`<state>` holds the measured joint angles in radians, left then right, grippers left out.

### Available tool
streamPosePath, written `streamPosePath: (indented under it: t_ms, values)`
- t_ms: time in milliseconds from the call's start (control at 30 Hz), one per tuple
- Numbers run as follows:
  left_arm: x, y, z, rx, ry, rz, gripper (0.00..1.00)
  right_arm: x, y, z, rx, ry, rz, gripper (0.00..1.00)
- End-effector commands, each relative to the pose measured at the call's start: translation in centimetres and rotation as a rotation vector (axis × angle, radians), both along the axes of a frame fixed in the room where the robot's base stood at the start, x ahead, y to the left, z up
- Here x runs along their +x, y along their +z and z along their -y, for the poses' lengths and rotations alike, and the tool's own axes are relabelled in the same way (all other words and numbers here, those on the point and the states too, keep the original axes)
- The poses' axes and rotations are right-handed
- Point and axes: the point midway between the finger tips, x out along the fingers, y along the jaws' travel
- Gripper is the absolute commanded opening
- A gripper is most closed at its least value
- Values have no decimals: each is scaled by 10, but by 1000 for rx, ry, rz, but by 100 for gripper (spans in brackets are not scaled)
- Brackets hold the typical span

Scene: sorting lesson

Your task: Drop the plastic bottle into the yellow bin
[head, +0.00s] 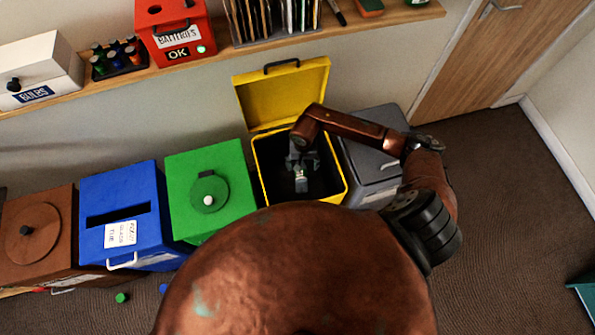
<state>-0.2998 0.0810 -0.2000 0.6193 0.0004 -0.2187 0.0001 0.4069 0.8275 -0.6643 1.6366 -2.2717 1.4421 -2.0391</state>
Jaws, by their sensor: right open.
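The yellow bin (262,190) stands in the row of bins with its lid (284,95) raised against the wall. My right arm reaches over it from the right. My right gripper (300,184) points down into the mouth of the bin and is open. I see no plastic bottle between its fingers or elsewhere. The dark inside of the bin is partly hidden by the gripper and my body. My left gripper is not in view.
A green bin (230,180), a blue bin (150,240) and a brown bin (50,215) stand to the left. A grey bin (372,160) is close on the right. A shelf (220,55) with boxes runs above. The floor (500,220) at right is mostly clear.

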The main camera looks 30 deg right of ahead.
Motion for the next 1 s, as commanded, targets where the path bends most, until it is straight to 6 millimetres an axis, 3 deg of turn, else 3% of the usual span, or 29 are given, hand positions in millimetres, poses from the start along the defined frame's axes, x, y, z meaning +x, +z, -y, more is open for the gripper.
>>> streamPosePath:
  t_ms: [533, 700, 1000]
  values:
    - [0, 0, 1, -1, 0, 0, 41, 0, 99, 1, -3, 2, 3, 64]
    - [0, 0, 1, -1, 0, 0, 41, -1, 113, 0, -1, 2, 2, 64]
    - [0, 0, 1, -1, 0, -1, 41, -1, 116, 0, 0, 1, 0, 64]
